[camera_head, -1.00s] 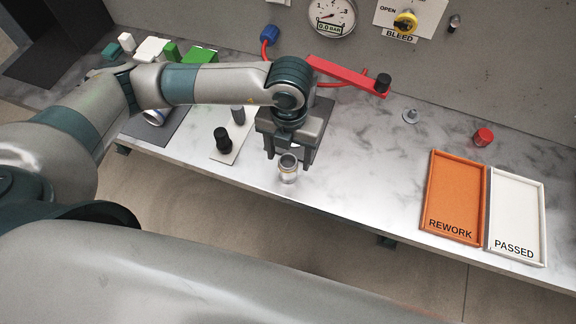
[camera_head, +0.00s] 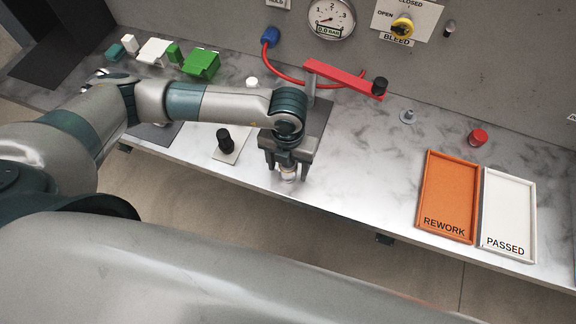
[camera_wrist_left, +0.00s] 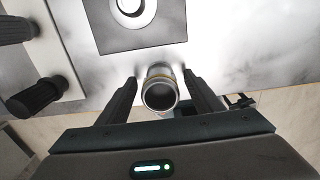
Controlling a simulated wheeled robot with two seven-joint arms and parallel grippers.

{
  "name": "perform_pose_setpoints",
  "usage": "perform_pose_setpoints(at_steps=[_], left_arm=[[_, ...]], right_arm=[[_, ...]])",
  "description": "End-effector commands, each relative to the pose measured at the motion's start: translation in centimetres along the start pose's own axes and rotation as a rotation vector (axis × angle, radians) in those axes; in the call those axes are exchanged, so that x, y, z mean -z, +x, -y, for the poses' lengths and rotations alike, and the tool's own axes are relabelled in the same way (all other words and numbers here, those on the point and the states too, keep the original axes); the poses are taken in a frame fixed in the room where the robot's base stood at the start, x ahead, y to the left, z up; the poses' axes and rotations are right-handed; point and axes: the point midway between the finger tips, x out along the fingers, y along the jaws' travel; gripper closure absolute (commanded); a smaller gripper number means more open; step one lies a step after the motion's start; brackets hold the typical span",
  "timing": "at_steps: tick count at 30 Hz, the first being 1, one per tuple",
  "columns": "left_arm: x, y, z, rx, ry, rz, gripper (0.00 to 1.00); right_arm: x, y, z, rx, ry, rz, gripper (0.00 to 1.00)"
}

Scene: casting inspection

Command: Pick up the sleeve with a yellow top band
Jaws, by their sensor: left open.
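The sleeve is a short metal cylinder with a yellow band near its top; it stands upright on the bench near the front edge. In the head view the sleeve (camera_head: 289,174) shows partly, below my left gripper (camera_head: 288,176). In the left wrist view the sleeve (camera_wrist_left: 160,89) lies between the two dark fingers of my left gripper (camera_wrist_left: 160,85), its open top facing the camera. The fingers are open, one on each side, with a visible gap on both sides. My right gripper is not in view.
An orange REWORK tray (camera_head: 447,197) and a white PASSED tray (camera_head: 509,215) lie to the right. A red clamp bar (camera_head: 343,78) stands behind the gripper. A black knob (camera_head: 224,141) on a plate is to the left. The bench between gripper and trays is clear.

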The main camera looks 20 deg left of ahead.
Motion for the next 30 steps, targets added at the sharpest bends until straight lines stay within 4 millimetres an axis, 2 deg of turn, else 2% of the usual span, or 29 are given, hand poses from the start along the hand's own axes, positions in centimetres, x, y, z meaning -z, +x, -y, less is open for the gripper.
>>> perform_pose_setpoints(at_steps=[4, 11, 23, 30], left_arm=[[0.0, 0.0, 0.0, 0.0, 0.0, 0.0, 0.4], [0.0, 0.0, 0.0, 0.0, 0.0, 0.0, 0.95], [-0.1, -0.5, 0.1, 0.002, 0.0, 0.001, 0.96], [-0.2, -3.0, 0.1, 0.004, 0.002, 0.005, 0.96]], right_arm=[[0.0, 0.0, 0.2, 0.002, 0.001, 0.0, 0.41], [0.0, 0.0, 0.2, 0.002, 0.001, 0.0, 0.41], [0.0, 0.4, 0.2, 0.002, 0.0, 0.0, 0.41], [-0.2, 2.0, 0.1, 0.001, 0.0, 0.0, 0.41]])
